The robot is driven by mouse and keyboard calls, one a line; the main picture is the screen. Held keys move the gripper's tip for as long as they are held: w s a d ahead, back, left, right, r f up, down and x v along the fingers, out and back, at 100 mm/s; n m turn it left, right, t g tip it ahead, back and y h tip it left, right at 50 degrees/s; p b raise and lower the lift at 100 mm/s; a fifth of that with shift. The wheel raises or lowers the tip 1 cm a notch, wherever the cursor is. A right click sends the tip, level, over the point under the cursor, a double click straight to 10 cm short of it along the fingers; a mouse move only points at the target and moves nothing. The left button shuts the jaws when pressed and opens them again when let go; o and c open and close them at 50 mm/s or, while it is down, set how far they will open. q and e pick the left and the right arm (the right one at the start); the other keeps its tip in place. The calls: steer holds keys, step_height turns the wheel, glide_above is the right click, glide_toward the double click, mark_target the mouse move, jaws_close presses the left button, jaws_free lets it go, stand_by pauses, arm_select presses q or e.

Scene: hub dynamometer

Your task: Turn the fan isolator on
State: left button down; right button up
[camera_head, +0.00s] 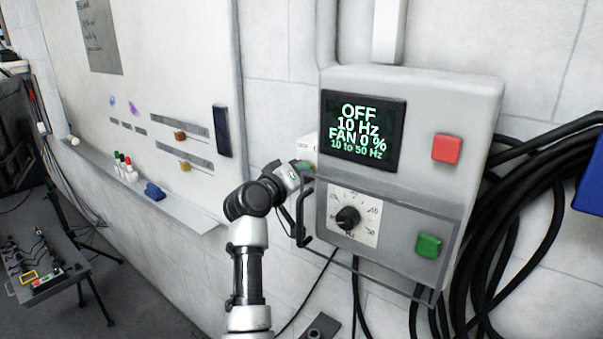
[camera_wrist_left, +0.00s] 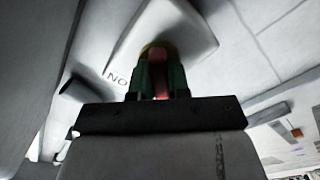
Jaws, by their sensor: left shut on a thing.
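The fan isolator (camera_head: 307,144) is a small pale box beside the left side of the grey control box; my left gripper partly covers it in the head view. In the left wrist view its pale housing (camera_wrist_left: 190,30) shows a yellow surround (camera_wrist_left: 158,46) and a red handle (camera_wrist_left: 157,74). My left gripper (camera_head: 304,167) is at the isolator. In the left wrist view its green fingers (camera_wrist_left: 157,83) are shut on the red handle, one on each side. Lettering that reads "NO" in this view, perhaps "ON" upside down, is left of the handle. My right gripper is not in view.
The grey control box (camera_head: 410,185) has a display (camera_head: 361,130) reading OFF, 10 Hz, FAN 0 %, a red button (camera_head: 446,149), a green button (camera_head: 429,245) and a black dial (camera_head: 348,217). Black cables (camera_head: 490,240) hang at right. A whiteboard (camera_head: 170,70) is at left.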

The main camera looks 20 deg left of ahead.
arm_select(q)
steer(key=shift+f+m+b, duration=0.15)
steer(key=shift+m+b, duration=0.75)
steer(key=shift+b, duration=0.1)
steer(key=shift+m+b, duration=1.05)
steer(key=shift+m, duration=0.15)
steer(key=m+b, duration=0.1)
steer(key=m, duration=0.1)
steer(key=shift+d+m, duration=0.1)
steer(key=shift+m, duration=0.3)
steer(key=shift+m+b, duration=0.6)
steer(key=shift+m, duration=0.3)
steer(key=shift+d+m, duration=0.1)
steer(key=shift+m, duration=0.8)
steer(key=m, duration=0.2)
steer(key=shift+s+r+m, duration=0.1)
steer(key=shift+r+m, duration=0.1)
steer(key=shift+m, duration=0.2)
steer(key=shift+d+m, duration=0.2)
steer(key=shift+m, duration=2)
steer(key=shift+f, duration=0.1)
